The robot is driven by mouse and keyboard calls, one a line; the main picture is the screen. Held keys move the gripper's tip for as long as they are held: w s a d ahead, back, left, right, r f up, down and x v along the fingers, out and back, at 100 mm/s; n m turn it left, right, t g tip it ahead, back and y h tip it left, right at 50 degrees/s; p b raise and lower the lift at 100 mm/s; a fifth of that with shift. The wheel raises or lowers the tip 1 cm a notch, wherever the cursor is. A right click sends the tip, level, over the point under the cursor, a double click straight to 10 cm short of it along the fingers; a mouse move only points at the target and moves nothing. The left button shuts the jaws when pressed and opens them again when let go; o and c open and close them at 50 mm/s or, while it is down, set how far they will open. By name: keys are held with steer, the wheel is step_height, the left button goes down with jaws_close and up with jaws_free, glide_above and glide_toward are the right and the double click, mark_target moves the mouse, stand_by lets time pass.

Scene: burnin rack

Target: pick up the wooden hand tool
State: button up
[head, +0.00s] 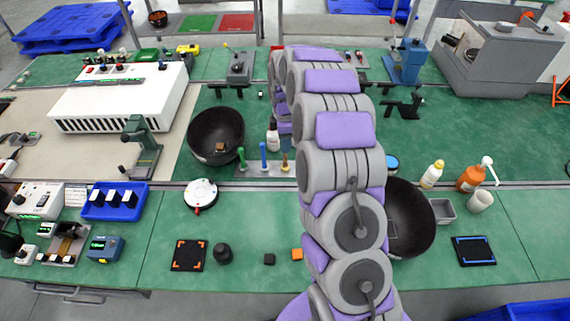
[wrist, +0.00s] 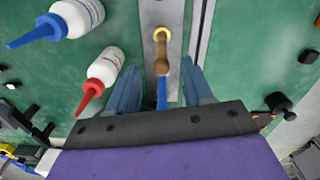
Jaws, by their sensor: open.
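The wooden hand tool (wrist: 161,50) has a brown handle and a yellow collar and stands in a grey rack strip (wrist: 174,90). In the head view, the tool (head: 285,163) is at the right end of the rack (head: 253,170), close to my arm. My gripper (wrist: 160,85) is open in the wrist view, with a blue finger on either side of the strip. The wooden tool lies ahead of the fingertips, and a blue tool (wrist: 162,92) shows between them. Contact cannot be told. In the head view my arm hides the gripper.
Blue-tipped (wrist: 75,18) and red-tipped (wrist: 103,70) white bottles stand left of the fingers in the wrist view. A black bowl (head: 216,135) is left of the rack, and another (head: 410,215) is partly behind my arm. A green-handled tool (head: 241,157) shares the rack.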

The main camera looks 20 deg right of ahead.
mark_target(285, 157)
steer(key=shift+d+f+b, duration=0.15)
steer(key=shift+f+b, duration=0.8)
steer(key=shift+f, duration=2.2)
steer(key=shift+r, duration=0.1)
steer(key=shift+c, duration=0.2)
jaws_close()
